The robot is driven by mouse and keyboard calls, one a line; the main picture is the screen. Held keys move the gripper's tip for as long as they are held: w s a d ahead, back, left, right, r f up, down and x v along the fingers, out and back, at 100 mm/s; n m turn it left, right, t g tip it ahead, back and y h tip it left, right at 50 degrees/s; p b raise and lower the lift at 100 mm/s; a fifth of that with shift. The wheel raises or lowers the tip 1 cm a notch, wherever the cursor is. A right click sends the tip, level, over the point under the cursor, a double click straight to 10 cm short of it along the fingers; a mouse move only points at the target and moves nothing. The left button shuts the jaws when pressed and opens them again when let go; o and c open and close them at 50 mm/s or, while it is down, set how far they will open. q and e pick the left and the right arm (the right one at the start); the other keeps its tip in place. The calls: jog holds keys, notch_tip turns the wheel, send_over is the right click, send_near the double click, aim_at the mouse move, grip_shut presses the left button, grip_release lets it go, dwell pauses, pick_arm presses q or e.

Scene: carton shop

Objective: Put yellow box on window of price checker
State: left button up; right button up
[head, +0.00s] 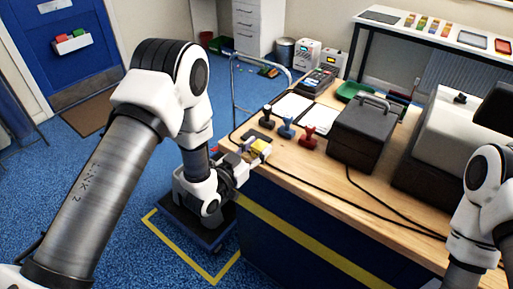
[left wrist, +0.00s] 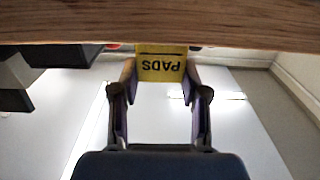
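The yellow box (head: 260,146) is at the near left corner of the wooden table; its PADS print reads upside down in the left wrist view (left wrist: 161,68). My left gripper (head: 246,157) reaches it from the left. In the left wrist view its two fingers (left wrist: 161,78) lie close along both sides of the box and appear shut on it. The table edge hides part of the box there. A dark device with a small screen (head: 318,79) stands at the table's far end; I cannot tell whether it is the price checker. My right gripper is out of view.
Blue (head: 286,127), red (head: 308,137) and black stamps (head: 267,116) stand just beyond the box. White sheets (head: 293,107) lie behind them. A black cash box (head: 364,133) and cables are to the right. A metal trolley rail (head: 234,89) stands left of the table.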

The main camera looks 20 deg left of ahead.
pick_arm(q)
jog(key=shift+o, duration=1)
jog(key=shift+r, duration=0.1)
